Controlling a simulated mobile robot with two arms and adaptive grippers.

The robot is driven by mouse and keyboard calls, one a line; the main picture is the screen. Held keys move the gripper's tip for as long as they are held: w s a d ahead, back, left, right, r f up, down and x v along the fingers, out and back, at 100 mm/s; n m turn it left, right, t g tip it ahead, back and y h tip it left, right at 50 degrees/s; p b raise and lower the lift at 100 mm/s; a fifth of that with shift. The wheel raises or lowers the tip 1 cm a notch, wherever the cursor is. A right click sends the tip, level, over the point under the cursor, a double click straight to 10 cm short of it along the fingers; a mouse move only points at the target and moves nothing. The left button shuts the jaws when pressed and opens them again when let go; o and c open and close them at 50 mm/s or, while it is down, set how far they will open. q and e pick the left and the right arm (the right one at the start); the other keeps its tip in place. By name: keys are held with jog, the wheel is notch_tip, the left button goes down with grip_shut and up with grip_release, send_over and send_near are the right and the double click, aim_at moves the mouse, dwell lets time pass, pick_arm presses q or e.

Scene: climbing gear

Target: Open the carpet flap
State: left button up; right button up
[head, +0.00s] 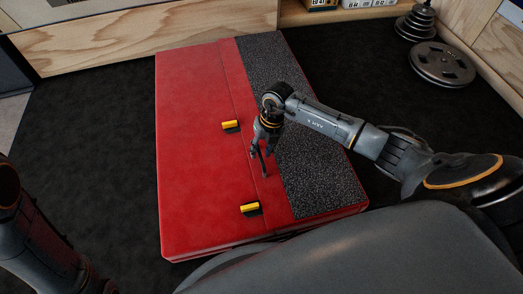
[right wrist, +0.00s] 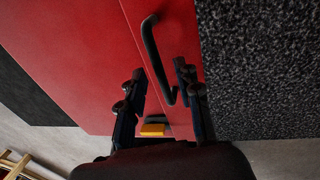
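A red pad (head: 190,130) lies on the floor, with a speckled grey-black carpet strip (head: 315,170) along its right side. The carpet strip also shows at the right in the right wrist view (right wrist: 260,65). A black bar handle (right wrist: 153,50) is fixed to the red surface beside the strip. My right gripper (head: 262,158) is low over the red band left of the strip. In the right wrist view its fingers are apart, with the handle seen between them; contact is not visible. My left gripper is out of view; only my left arm shows at lower left.
Two yellow-and-black buckles (head: 231,125) (head: 250,209) sit on the pad's seam. Weight plates (head: 442,63) lie on the floor at upper right. A wooden panel (head: 150,38) stands behind the pad. Dark floor (head: 90,130) left of the pad is clear.

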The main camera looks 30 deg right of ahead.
grip_shut()
